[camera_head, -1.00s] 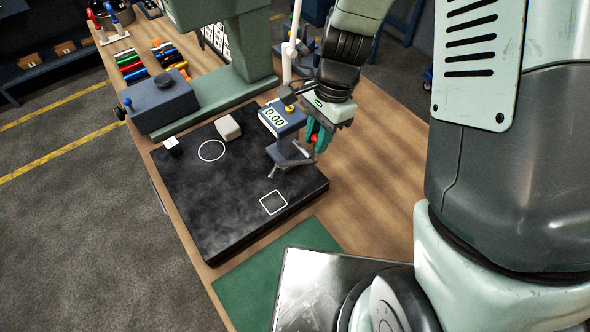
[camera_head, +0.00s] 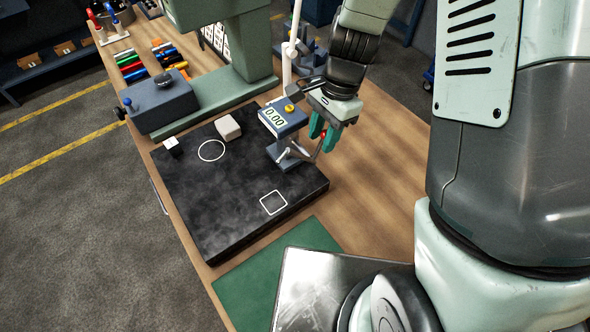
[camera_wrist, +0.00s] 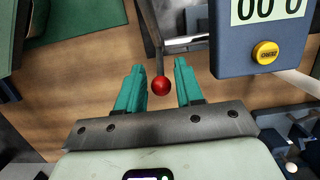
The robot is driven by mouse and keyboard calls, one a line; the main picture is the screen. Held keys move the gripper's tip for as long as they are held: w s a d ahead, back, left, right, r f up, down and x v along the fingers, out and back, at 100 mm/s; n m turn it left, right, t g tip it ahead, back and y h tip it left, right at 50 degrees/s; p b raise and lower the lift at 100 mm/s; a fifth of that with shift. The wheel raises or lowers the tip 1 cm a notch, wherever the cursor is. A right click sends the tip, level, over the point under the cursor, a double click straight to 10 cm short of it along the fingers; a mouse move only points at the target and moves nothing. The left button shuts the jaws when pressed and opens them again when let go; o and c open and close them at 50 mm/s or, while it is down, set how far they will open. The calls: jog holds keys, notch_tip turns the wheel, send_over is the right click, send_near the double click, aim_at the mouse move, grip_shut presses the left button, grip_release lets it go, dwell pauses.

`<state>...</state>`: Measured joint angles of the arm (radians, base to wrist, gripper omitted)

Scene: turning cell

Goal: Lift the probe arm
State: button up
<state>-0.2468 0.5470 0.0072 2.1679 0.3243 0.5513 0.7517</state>
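The probe arm (camera_head: 299,154) is a grey metal linkage at the blue gauge head. In the wrist view its rod (camera_wrist: 156,45) ends in a red ball knob (camera_wrist: 161,86). The gauge head (camera_head: 283,118) has a display reading zeros and a yellow button (camera_wrist: 265,52). My gripper (camera_head: 322,134) is at the gauge's right side, pointing down. In the wrist view its green fingers (camera_wrist: 160,80) are apart, on either side of the red knob, with visible gaps. The probe tip's contact, if any, is too small to tell.
The gauge stands on a black surface plate (camera_head: 215,205) with a white circle and square. A beige block (camera_head: 228,127) and a small white-topped block (camera_head: 173,146) sit on it. A green mat (camera_head: 260,275) lies in front. Bare wooden bench (camera_head: 370,160) is free at right.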

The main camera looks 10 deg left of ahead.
jog(key=shift+r, duration=4.5)
jog(key=shift+r, duration=0.15)
jog(key=s+d+r+n+t, duration=0.3)
jog(key=s+d+r, duration=0.3)
jog(key=r, duration=0.3)
jog(key=s+d+r+n+t+h, duration=0.1)
jog(key=s+d+r+n+t, duration=0.3)
jog(key=s+d+r+n, duration=0.2)
jog(key=shift+s+r+h, duration=0.3)
jog(key=shift+s+r, duration=1.1)
jog(key=shift+r, duration=0.5)
jog(key=shift+d, duration=0.1)
